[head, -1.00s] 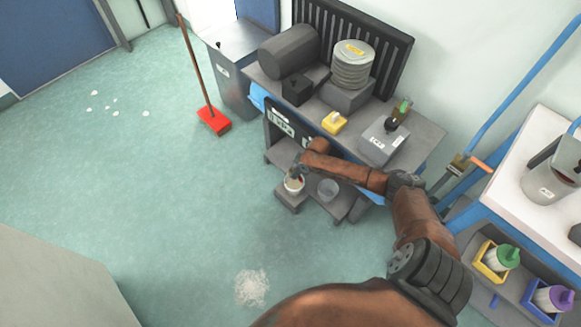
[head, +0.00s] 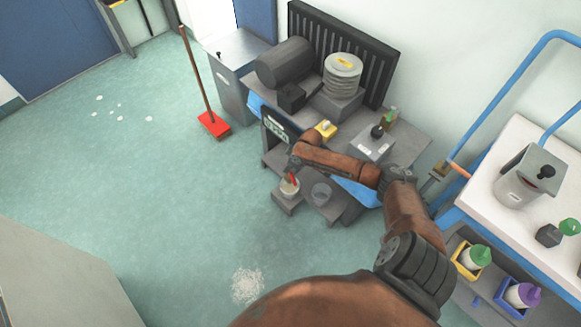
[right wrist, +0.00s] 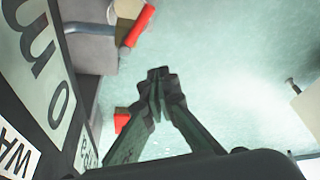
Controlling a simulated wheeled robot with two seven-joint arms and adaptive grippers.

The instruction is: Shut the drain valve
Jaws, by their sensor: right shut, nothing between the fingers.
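A red part (head: 292,180), which looks like the drain valve's handle, shows at the lower front of the machine in the head view, just above a small pale cup (head: 288,190). My right gripper (head: 291,166) is right beside it, and the arm hides most of this area. In the right wrist view the gripper (right wrist: 158,76) has its fingertips together with nothing between them. A red piece (right wrist: 121,122) shows just left of the fingers, partly hidden by them. I cannot tell whether they touch, nor how the valve is set. My left gripper is not in view.
A bench (head: 500,155) with bottles stands at right. The floor at left is mostly clear, with white spots.

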